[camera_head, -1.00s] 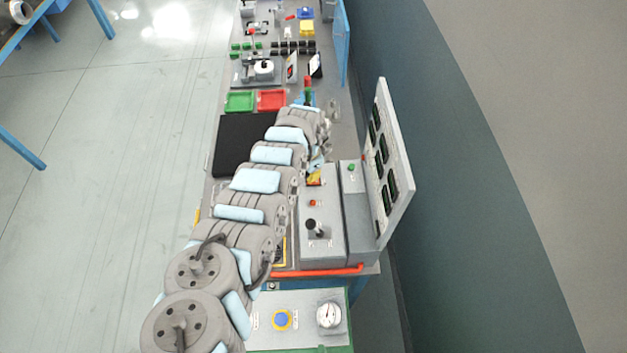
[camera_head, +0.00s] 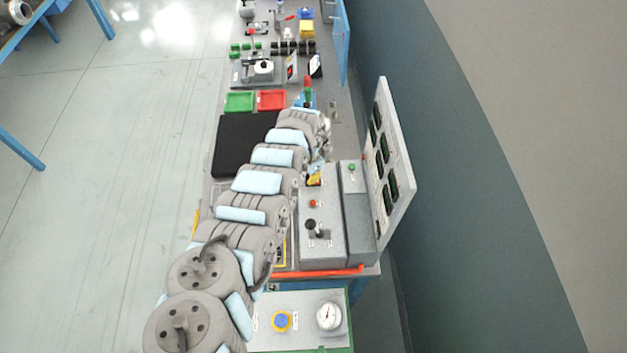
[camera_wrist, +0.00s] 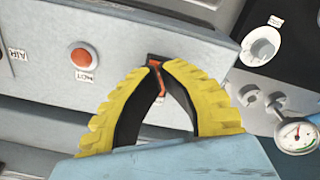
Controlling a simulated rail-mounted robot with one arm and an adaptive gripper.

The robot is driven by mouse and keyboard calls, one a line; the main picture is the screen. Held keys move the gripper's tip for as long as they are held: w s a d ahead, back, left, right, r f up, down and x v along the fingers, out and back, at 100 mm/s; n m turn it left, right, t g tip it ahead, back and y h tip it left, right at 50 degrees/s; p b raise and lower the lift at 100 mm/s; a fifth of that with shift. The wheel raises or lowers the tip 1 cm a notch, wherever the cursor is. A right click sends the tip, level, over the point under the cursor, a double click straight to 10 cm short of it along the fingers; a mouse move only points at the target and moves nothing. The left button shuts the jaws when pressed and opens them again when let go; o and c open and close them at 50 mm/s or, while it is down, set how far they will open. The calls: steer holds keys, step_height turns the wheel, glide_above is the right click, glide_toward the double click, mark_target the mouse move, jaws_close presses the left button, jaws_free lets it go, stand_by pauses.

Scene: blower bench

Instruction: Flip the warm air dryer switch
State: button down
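In the wrist view, a small orange-red switch (camera_wrist: 160,88) in a dark slot sits on the front of a light grey panel. My gripper (camera_wrist: 155,68) has yellow ribbed fingers with black inner pads. Its fingertips are drawn together right in front of the switch and cover part of it; orange shows above the tips and between the fingers. I cannot tell whether the tips touch or grip it. In the head view, my gripper (camera_head: 315,178) shows as a small yellow patch at the grey control boxes; my arm hides the switch there.
In the wrist view, an orange round button (camera_wrist: 81,58) is left of the switch; a white knob (camera_wrist: 262,46) and a gauge (camera_wrist: 297,136) are right. In the head view, an upright display panel (camera_head: 388,160) stands right of the boxes, and red (camera_head: 271,99) and green trays lie beyond.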

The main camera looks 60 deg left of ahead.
steer(key=shift+f+b, duration=0.35)
steer(key=shift+f, duration=0.15)
stand_by(0.3)
steer(key=shift+r+p, duration=3.55)
steer(key=shift+p, duration=0.35)
steer(key=shift+f, duration=0.2)
step_height(320, 180, down, 6)
steer(key=b, duration=0.7)
steer(key=shift+f, duration=0.15)
steer(key=shift+r, duration=0.25)
step_height(320, 180, up, 6)
steer(key=p, duration=0.7)
steer(key=shift+r, duration=0.2)
steer(key=shift+f, duration=0.3)
steer(key=shift+f+b, duration=0.15)
steer(key=shift+b, duration=0.2)
